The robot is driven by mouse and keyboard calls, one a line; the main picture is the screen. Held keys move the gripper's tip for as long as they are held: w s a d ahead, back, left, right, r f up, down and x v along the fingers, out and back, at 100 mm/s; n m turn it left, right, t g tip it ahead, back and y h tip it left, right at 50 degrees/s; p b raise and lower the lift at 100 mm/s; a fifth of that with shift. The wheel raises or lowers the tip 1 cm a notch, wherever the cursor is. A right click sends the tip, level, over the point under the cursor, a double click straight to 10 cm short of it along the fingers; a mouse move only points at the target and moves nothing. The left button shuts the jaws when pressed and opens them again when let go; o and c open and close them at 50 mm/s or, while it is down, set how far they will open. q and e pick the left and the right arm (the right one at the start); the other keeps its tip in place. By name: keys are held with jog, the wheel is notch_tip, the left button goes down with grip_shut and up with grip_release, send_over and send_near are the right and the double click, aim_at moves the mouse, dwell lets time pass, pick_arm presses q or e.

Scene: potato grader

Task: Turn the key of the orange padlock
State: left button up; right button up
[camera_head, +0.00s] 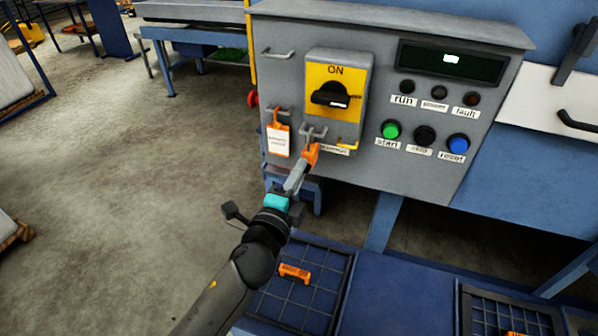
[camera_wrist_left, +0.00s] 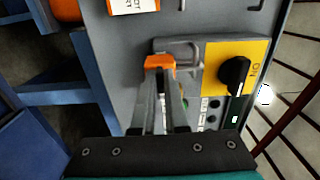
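The orange padlock (camera_head: 312,153) hangs on a metal hasp below the black rotary switch (camera_head: 331,95), which sits on a yellow plate marked ON. In the left wrist view the padlock (camera_wrist_left: 159,62) is just beyond my fingertips. My left gripper (camera_head: 301,171) reaches up to the padlock from below, its fingers pointing at it. In the left wrist view the two fingers (camera_wrist_left: 160,85) are close together with a narrow dark gap. The key cannot be made out, and whether the fingers hold it is hidden. My right gripper is not in view.
An orange and white tag (camera_head: 278,140) hangs left of the padlock. Green, black and blue buttons (camera_head: 424,135) are farther right on the grey panel. Below is a dark grid tray (camera_head: 335,290) with an orange piece (camera_head: 294,272).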

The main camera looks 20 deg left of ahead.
pick_arm(q)
jog(key=o, duration=0.5)
jog(key=shift+c, duration=0.2)
jog(key=shift+s, duration=0.1)
jog(key=s+b, duration=0.3)
jog(key=s, duration=1.2)
jog(key=shift+a, duration=0.25)
jog(key=shift+f, duration=0.1)
